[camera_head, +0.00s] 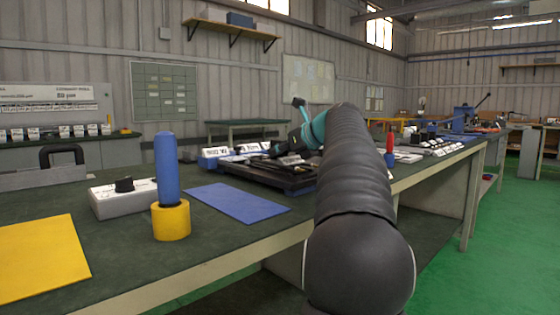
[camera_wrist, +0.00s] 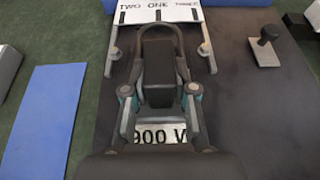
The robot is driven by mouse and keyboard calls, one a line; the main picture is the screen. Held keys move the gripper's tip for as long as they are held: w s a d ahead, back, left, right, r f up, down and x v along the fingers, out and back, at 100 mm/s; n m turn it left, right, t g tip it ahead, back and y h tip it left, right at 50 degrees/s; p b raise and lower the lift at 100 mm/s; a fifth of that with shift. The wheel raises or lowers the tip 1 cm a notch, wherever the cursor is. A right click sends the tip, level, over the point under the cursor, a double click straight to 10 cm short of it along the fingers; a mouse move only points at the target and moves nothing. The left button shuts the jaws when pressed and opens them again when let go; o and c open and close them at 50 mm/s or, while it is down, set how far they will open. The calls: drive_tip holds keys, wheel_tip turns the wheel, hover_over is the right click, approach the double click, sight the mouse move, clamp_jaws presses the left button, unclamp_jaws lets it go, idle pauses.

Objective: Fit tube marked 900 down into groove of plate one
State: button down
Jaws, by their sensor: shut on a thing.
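In the wrist view my gripper (camera_wrist: 158,88) is shut on a dark block (camera_wrist: 158,72) that stands between its fingers. A white label reading "900 W" (camera_wrist: 160,132) shows just below, partly covered by my gripper. A grey bent tube (camera_wrist: 160,28) curves around the top of the block. Beyond it is a white strip marked "TWO ONE THREE" (camera_wrist: 158,14), with a dark slot mark under each word. The loop's far end is just short of the ONE mark. I cannot tell the height between tube and plate. In the head view my gripper (camera_head: 290,148) is over a dark board (camera_head: 265,178).
A blue mat (camera_head: 238,203) lies left of the board. A blue cylinder (camera_head: 166,168) stands in a yellow base (camera_head: 171,222), beside a grey box with a black knob (camera_head: 122,196). A yellow mat (camera_head: 40,257) lies at left. A small black-knobbed piece (camera_wrist: 264,50) sits right of the strip.

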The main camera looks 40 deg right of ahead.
drive_tip(key=shift+f, duration=0.55)
drive_tip(key=shift+f, duration=0.1)
drive_tip(key=c, duration=0.9)
unclamp_jaws()
drive_tip(key=shift+s+r, duration=0.25)
drive_tip(key=p+v, duration=0.1)
drive_tip(key=v, duration=1)
drive_tip(key=shift+s, duration=0.2)
drive_tip(key=shift+r+p, duration=0.15)
drive_tip(key=shift+p, duration=0.2)
